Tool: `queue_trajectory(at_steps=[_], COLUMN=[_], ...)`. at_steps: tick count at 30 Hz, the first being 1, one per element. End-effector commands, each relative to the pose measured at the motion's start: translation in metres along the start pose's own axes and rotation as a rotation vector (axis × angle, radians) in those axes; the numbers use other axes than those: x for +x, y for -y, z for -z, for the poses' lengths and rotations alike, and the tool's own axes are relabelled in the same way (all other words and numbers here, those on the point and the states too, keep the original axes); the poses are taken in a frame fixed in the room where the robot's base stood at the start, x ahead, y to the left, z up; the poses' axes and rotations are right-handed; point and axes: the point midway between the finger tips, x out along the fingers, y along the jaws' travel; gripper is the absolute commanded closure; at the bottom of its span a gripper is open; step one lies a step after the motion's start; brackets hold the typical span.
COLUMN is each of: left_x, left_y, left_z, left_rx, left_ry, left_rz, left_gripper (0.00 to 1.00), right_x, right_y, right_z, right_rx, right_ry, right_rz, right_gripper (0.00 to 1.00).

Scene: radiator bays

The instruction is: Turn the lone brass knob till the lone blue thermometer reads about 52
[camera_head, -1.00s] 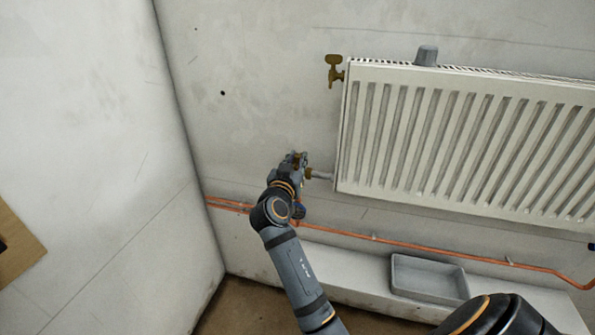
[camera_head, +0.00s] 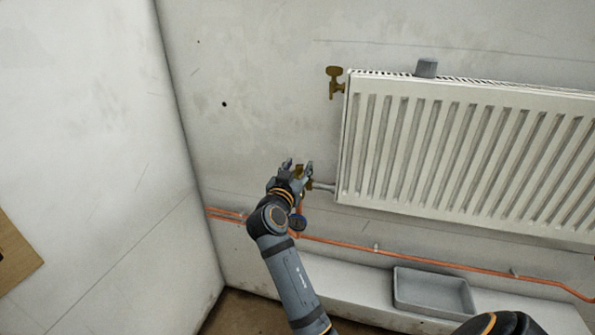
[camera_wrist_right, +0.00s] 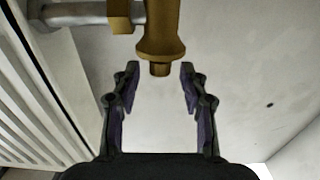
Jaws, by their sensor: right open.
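A brass valve piece (camera_head: 309,184) sits on the grey pipe stub at the radiator's lower left. In the right wrist view its brass body (camera_wrist_right: 160,35) fills the top middle, with a short stub pointing down toward the camera. My right gripper (camera_head: 298,166) is beside it in the head view. The gripper also shows in the right wrist view (camera_wrist_right: 160,72), open, a finger on each side of the stub's end and apart from it. My left gripper is not in view.
A white ribbed radiator (camera_head: 450,150) fills the right, with a brass fitting (camera_head: 334,80) at its upper left and a grey block (camera_head: 427,68) on top. An orange pipe (camera_head: 400,254) runs below, above a grey tray (camera_head: 432,296).

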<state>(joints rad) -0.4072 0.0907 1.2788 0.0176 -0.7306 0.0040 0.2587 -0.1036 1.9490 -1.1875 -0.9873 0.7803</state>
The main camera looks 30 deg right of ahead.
Motion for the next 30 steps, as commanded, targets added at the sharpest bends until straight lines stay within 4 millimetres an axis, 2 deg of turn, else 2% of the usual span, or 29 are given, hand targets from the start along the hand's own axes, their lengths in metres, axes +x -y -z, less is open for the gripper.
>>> queue_trajectory(at_steps=[6, 12, 17, 30], left_x=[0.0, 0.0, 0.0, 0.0], left_y=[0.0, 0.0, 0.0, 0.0], left_z=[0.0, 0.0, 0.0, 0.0], left_rx=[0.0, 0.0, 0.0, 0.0], left_ry=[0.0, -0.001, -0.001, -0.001], left_rz=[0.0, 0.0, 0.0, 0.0], left_gripper=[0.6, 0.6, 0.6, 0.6], right_x=[0.0, 0.0, 0.0, 0.0], right_y=[0.0, 0.0, 0.0, 0.0], right_z=[0.049, 0.083, 0.092, 0.092], right_rx=[0.006, 0.003, 0.0, 0.0], right_ry=[-0.003, -0.002, 0.0, 0.0], right_rz=[0.0, 0.001, 0.0, 0.0], right_gripper=[0.56, 0.56, 0.56, 0.56])
